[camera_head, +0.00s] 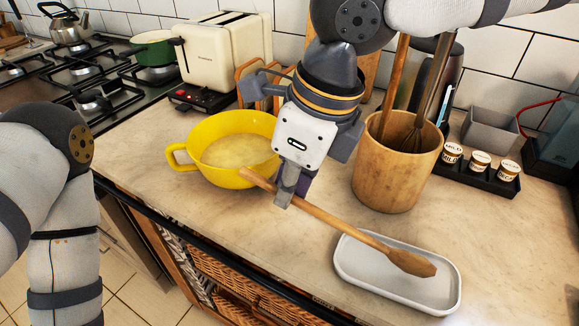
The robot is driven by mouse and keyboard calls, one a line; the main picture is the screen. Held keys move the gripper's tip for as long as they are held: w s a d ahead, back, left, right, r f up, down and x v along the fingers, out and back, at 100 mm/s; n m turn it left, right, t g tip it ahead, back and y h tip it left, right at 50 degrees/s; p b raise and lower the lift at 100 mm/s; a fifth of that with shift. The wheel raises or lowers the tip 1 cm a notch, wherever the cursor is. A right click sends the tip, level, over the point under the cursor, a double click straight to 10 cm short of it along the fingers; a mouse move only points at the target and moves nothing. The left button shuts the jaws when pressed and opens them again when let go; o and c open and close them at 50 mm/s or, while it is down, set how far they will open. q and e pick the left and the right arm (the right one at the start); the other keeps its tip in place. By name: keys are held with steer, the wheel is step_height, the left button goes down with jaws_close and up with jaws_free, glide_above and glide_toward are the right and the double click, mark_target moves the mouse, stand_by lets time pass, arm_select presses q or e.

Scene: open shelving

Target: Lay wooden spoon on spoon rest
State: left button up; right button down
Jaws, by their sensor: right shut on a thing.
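The wooden spoon (340,222) slants from upper left to lower right, with its flat head (412,262) over the white spoon rest (350,270). I cannot tell whether the head touches the rest. The spoon rest is a shallow oblong tray on the counter at the lower right. My right gripper (288,190) comes down from above and is shut on the spoon's handle near its upper left end. Its fingers hide a short stretch of the handle. My left arm shows at the left edge, but its gripper is out of view.
A yellow bowl (205,135) stands left of my right gripper. A wooden utensil holder (385,180) with a whisk stands to its right. Spice jars (480,161) sit in a black tray at right. A toaster (228,55) and stove are behind. The counter's front edge runs below.

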steer(key=shift+f, duration=0.1)
steer(key=c, duration=1.6)
jaws_free()
steer(key=v, duration=1.2)
steer(key=shift+d, duration=0.1)
